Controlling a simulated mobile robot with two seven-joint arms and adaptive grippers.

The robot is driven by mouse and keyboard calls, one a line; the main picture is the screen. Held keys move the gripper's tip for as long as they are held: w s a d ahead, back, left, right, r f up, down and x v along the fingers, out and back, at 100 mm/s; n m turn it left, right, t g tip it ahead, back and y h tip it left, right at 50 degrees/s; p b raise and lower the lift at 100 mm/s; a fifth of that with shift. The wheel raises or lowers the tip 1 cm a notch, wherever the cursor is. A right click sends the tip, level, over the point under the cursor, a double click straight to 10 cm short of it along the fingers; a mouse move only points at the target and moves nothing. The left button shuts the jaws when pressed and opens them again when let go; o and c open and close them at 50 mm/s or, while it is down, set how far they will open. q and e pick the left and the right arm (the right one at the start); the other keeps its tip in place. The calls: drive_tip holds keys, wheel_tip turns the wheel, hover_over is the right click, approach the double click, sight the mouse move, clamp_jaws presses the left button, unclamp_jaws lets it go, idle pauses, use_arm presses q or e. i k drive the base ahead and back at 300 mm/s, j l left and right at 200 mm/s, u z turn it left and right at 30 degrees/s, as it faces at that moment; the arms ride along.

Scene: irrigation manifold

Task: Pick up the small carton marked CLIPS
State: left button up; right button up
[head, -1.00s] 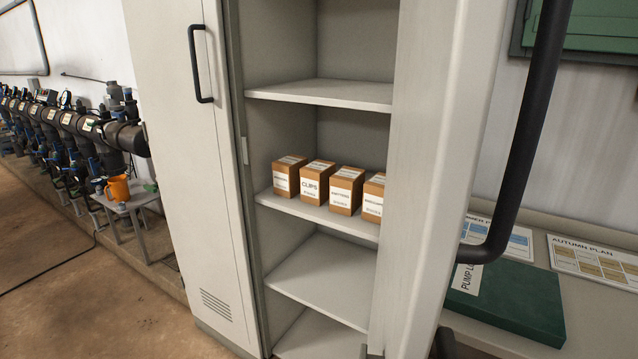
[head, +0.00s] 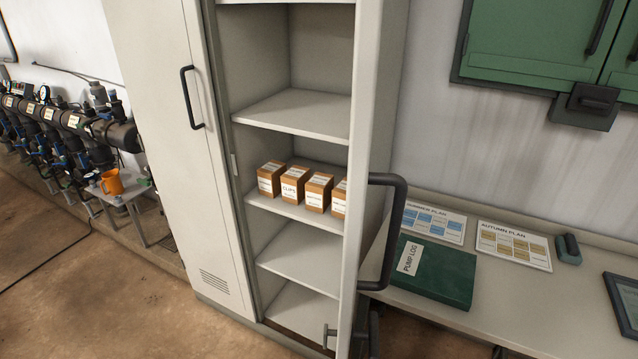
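The small carton marked CLIPS (head: 294,185) stands upright on a middle shelf (head: 299,210) of the tall grey cabinet. It is brown with a white label and is second from the left in a row of similar cartons. One carton (head: 270,178) stands to its left and another (head: 318,192) to its right, both close beside it. The rightmost carton (head: 339,198) is partly hidden by the open right door (head: 360,130). I make out neither of my grippers in the head view.
The right door's dark handle (head: 390,230) sticks out to the right. The left door (head: 165,130) is shut. A bench (head: 480,290) at right holds a green PUMP LOG book (head: 440,275) and plan sheets. An orange jug (head: 111,182) stands on a small table at left.

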sight(293, 181)
drive_tip(key=j+z, duration=0.1)
drive_tip(key=z, duration=0.4)
drive_tip(key=j+z, duration=0.1)
drive_tip(key=z, duration=0.4)
drive_tip(key=j+z, duration=0.1)
drive_tip(key=z, duration=0.4)
drive_tip(key=j+z, duration=0.35)
drive_tip(key=k+j+z, duration=0.1)
drive_tip(key=j+z, duration=0.2)
drive_tip(key=k+j+z, duration=0.5)
drive_tip(key=j+z, duration=0.15)
drive_tip(key=j, duration=0.15)
drive_tip(key=k+j+z, duration=0.25)
drive_tip(key=k+j, duration=0.5)
